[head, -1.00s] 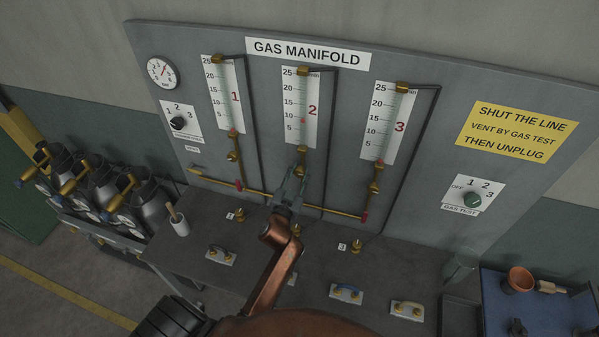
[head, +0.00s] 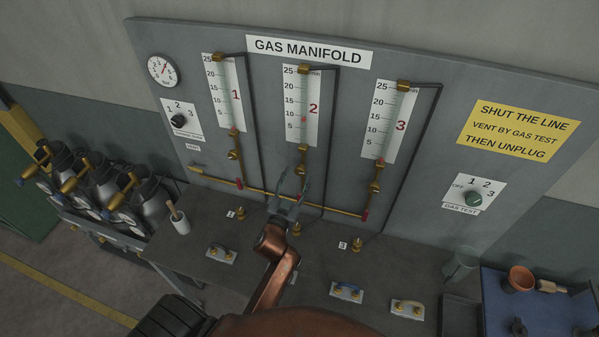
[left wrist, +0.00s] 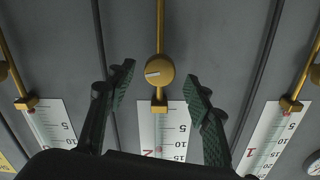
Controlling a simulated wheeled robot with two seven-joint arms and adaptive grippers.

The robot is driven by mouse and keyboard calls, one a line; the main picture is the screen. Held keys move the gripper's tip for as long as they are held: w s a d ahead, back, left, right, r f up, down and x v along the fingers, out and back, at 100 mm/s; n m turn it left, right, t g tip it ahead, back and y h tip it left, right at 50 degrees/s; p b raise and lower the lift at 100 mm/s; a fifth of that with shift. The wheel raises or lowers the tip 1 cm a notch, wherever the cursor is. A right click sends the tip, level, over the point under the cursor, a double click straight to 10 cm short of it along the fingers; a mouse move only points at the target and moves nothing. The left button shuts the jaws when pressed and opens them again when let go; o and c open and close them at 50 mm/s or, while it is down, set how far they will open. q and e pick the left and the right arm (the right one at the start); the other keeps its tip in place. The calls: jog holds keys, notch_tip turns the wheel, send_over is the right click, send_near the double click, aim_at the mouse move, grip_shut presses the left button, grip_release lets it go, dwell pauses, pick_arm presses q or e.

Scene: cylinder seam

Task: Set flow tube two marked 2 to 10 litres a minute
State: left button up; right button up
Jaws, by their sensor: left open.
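Flow tube two (head: 303,105) is the middle scale on the grey panel, marked with a red 2. A small red float shows in it a little below the 10 mark, as best I can tell. Its round brass valve knob (left wrist: 159,72) with a pale pointer mark sits below the tube; the left wrist view shows it upside down. My left gripper (head: 291,184) is in front of the panel below tube two. In the left wrist view its green fingers (left wrist: 159,75) are open, one on each side of the knob, with visible gaps. My right gripper is not in view.
Tubes one (head: 225,95) and three (head: 391,120) stand either side, with their own brass valves and black pipes. A horizontal brass pipe (head: 330,209) runs below. The bench (head: 300,262) holds plugs and a cup (head: 180,220). The GAS TEST knob (head: 473,199) is at right.

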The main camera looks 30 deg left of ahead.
pick_arm(q)
jog(key=v, duration=0.7)
jog(key=shift+s, duration=0.4)
